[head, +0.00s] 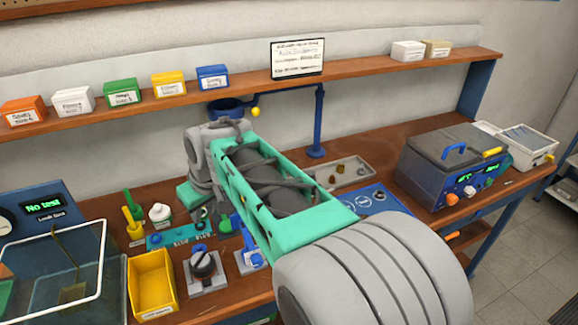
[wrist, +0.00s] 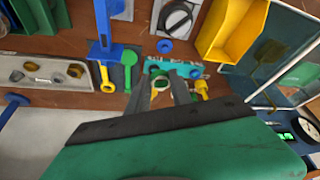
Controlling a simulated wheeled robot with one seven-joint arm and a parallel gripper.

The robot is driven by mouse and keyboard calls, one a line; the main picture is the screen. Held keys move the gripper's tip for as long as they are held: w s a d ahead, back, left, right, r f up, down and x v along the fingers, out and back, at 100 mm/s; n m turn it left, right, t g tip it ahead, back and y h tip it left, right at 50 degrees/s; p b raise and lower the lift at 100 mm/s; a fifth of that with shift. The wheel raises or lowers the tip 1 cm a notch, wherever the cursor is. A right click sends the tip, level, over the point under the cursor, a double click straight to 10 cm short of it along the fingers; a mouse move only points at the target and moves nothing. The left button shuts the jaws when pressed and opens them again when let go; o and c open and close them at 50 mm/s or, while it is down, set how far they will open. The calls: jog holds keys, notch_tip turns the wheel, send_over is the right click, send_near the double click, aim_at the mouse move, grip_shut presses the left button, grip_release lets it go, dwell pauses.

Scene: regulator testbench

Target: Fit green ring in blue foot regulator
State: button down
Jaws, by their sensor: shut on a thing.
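My gripper (wrist: 166,84) points down over the bench, above a teal strip with round holes (wrist: 172,68). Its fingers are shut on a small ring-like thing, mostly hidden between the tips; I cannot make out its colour. The blue regulator (head: 250,256) stands on a pale plate, right of the black-knobbed unit in the head view. It also shows in the wrist view (wrist: 105,48), to the left of my fingertips and apart from them. A loose blue ring (wrist: 165,46) lies beyond the strip. I cannot clearly pick out the green ring.
The black-knobbed unit (head: 203,268) and yellow bin (head: 152,284) stand near the bench front. A glass-sided tank (head: 60,270) is at left. A grey parts tray (head: 343,174) and a test machine (head: 452,165) are at right. A shelf (head: 240,88) spans the back.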

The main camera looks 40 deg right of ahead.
jog(key=s+d+r+n+y+p, duration=0.1)
jog(key=d+r+n+p, duration=0.1)
jog(key=d, duration=0.5)
jog(key=s+d+r+n+p, duration=0.1)
jog(key=s+d+r+n, duration=0.1)
jog(key=d, duration=0.5)
jog(key=s+d+f+n, duration=0.1)
jog(key=s+d, duration=0.1)
jog(key=d, duration=0.1)
jog(key=s+d+f+n+g+y+b, duration=0.1)
jog(key=s+d, duration=0.2)
jog(key=s+d+n+b, duration=0.1)
jog(key=s+d, duration=0.1)
jog(key=d, duration=0.1)
jog(key=shift+s+d+f, duration=0.2)
jog(key=shift+d+f, duration=0.1)
jog(key=shift+f, duration=0.1)
jog(key=shift+s+d, duration=0.1)
jog(key=shift+d, duration=0.05)
jog(key=shift+f+y+b, duration=0.3)
jog(key=shift+f+b, duration=0.35)
jog(key=shift+f, duration=0.05)
jog(key=shift+f+b, duration=0.3)
jog(key=shift+f, duration=0.05)
jog(key=shift+f+b, duration=0.9)
jog(key=shift+f, duration=0.05)
dwell(0.8)
